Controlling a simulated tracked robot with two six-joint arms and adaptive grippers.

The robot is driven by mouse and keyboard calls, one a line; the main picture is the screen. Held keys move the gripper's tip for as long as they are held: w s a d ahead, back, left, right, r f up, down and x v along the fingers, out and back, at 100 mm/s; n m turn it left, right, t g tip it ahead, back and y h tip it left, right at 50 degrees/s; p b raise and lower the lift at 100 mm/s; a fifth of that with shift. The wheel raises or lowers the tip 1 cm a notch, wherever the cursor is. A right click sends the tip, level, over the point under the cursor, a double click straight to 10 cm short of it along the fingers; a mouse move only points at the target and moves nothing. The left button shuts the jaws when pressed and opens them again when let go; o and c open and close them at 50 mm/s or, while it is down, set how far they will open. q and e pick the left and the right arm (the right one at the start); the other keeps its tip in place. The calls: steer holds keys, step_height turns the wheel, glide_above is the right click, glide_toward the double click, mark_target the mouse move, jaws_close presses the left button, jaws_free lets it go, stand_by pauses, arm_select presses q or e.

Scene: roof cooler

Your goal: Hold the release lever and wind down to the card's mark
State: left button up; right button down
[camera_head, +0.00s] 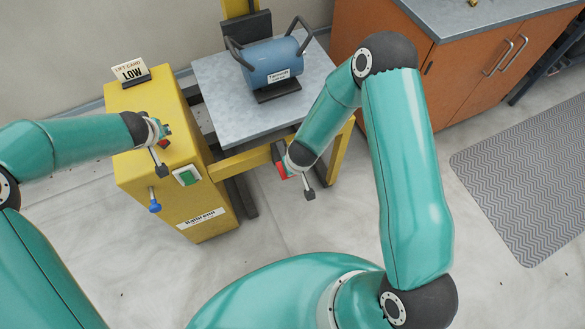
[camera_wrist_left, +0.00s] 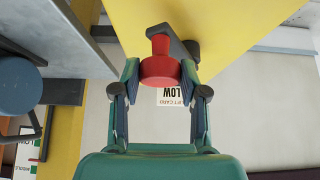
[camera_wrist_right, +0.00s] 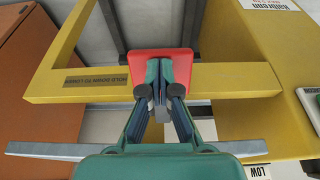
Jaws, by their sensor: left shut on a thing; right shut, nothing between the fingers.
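The lift card (camera_head: 131,71), reading LOW, stands on the yellow lift housing (camera_head: 150,98). My left gripper (camera_head: 163,135) is at the housing's top side, shut on a red knob (camera_wrist_left: 160,70) on a dark crank arm (camera_wrist_left: 176,42). My right gripper (camera_head: 287,169) is at the lift's front yellow bar. Its fingers are shut with nothing between them, over the red lever plate (camera_wrist_right: 160,62). Whether they press on it I cannot tell. A label about holding to lower (camera_wrist_right: 98,81) is on the bar. In the left wrist view a scale label reads MIDDLE (camera_wrist_left: 27,152).
The grey lift platform (camera_head: 225,101) carries a blue cylinder with handles (camera_head: 272,62). The housing has a green switch (camera_head: 187,176) and a blue-knobbed lever (camera_head: 154,205). An orange cabinet (camera_head: 460,75) stands behind right, a grey mat (camera_head: 530,180) on the floor.

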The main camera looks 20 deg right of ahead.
arm_select(q)
steer(key=shift+s+a+r, duration=0.1)
steer(key=shift+a+r, duration=0.05)
steer(key=shift+a, duration=0.4)
steer(key=shift+s+a+r, duration=0.1)
steer(key=shift+a, duration=0.4)
steer(key=shift+s+a, duration=0.2)
steer(key=shift+a, duration=0.75)
steer(key=shift+a, duration=0.1)
steer(key=shift+a, duration=0.85)
